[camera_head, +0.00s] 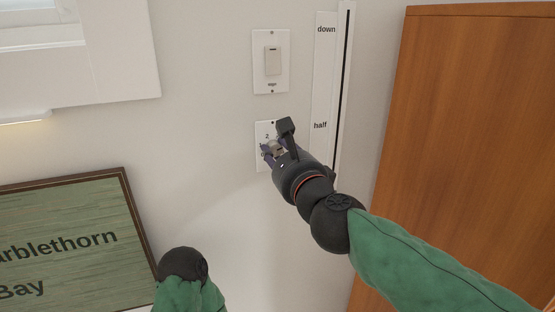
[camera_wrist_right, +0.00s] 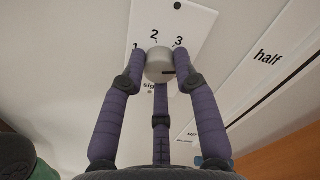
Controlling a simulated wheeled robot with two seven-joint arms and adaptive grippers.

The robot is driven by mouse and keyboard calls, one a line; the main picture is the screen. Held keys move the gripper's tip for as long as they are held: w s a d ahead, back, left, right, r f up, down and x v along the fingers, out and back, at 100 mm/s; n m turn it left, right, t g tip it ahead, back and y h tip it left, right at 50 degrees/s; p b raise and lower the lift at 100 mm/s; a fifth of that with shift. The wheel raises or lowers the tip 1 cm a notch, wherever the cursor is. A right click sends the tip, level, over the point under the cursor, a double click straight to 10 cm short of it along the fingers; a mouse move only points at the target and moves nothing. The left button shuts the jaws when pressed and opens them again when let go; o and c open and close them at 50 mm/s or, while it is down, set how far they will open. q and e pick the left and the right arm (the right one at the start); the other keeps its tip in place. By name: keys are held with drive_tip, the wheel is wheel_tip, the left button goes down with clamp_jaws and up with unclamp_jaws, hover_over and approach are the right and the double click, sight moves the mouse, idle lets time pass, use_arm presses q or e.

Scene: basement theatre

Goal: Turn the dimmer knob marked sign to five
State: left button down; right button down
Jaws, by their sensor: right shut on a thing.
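The dimmer plate (camera_head: 261,129) is white and fixed to the wall below a switch. In the right wrist view the plate (camera_wrist_right: 195,22) shows the numbers 1, 2 and 3 around a round grey knob (camera_wrist_right: 159,62). A dark pointer line on the knob points to the right, past the 3. The label below the knob is partly hidden by a finger; "sig" can be read. My right gripper (camera_head: 272,150) is at the plate, its purple fingers (camera_wrist_right: 160,72) shut around the knob. The higher numbers are hidden. Of my left arm only a dark joint and green sleeve show.
A rocker switch (camera_head: 272,62) sits above the dimmer. A slotted strip marked "down" and "half" (camera_head: 325,75) runs close to the right. A wooden panel (camera_head: 465,130) stands farther right. A framed green sign (camera_head: 65,240) is at lower left. Bare wall lies between.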

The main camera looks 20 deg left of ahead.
drive_tip(key=m+b, duration=0.1)
drive_tip(key=m, duration=0.1)
drive_tip(key=m+b, duration=0.1)
drive_tip(key=m, duration=0.2)
drive_tip(key=shift+f+m, duration=0.2)
drive_tip(key=shift+m, duration=0.1)
drive_tip(key=m+b, duration=0.2)
drive_tip(key=m, duration=0.3)
drive_tip(key=shift+a+f+b, duration=0.1)
drive_tip(key=shift+b, duration=0.2)
drive_tip(key=shift+f, duration=0.1)
drive_tip(key=c, duration=0.9)
unclamp_jaws()
drive_tip(key=shift+c, duration=0.2)
drive_tip(key=shift+s+r, duration=0.1)
drive_tip(key=shift+r, duration=0.15)
drive_tip(key=shift+s+d, duration=0.45)
drive_tip(key=v, duration=1)
drive_tip(key=shift+s+d+f, duration=0.25)
